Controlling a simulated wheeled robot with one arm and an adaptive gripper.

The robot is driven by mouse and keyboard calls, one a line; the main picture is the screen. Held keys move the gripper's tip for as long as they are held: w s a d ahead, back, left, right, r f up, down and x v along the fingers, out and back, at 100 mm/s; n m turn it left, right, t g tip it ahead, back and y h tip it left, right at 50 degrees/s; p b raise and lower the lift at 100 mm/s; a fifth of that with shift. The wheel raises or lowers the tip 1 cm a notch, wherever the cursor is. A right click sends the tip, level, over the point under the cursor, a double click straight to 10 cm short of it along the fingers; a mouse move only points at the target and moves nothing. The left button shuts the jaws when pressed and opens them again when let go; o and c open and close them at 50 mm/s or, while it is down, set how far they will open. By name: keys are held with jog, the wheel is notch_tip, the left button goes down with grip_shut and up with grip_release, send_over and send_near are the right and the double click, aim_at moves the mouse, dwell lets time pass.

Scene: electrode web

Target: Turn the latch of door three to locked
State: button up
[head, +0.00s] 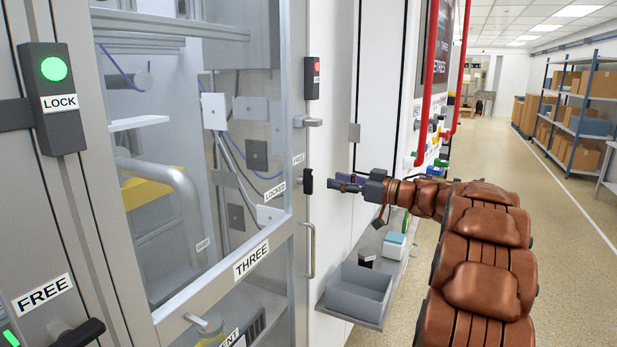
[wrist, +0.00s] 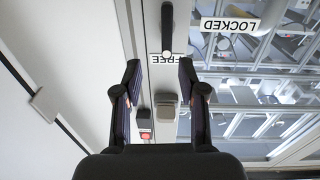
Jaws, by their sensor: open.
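Door three, labelled THREE (head: 251,260), is a glazed door in a grey metal frame. Its latch (head: 308,182) is a short black handle on the frame, standing upright. The FREE label (head: 298,159) is just above it and the LOCKED label (head: 275,190) is to its left. My gripper (head: 343,183) is to the right of the latch, apart from it. In the wrist view, which is upside down, the latch (wrist: 167,25) lies beyond the fingertips, its pale-tipped end by the FREE label (wrist: 167,58). My gripper (wrist: 158,70) is open and empty there.
A box with a red lamp (head: 312,78) is above the latch, and a metal pull handle (head: 310,250) is below it. A grey bin (head: 355,292) stands on a low shelf at right. A LOCK box with a green lamp (head: 54,98) is at left. The aisle at right is clear.

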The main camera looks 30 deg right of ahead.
aim_at(312, 180)
jog(key=x, duration=0.2)
jog(key=p+x, duration=0.1)
jog(key=x, duration=0.2)
jog(key=p+x, duration=0.1)
jog(key=x, duration=0.1)
jog(key=shift+a+f, duration=0.4)
jog(key=shift+a, duration=0.15)
jog(key=shift+d, duration=0.1)
grip_shut()
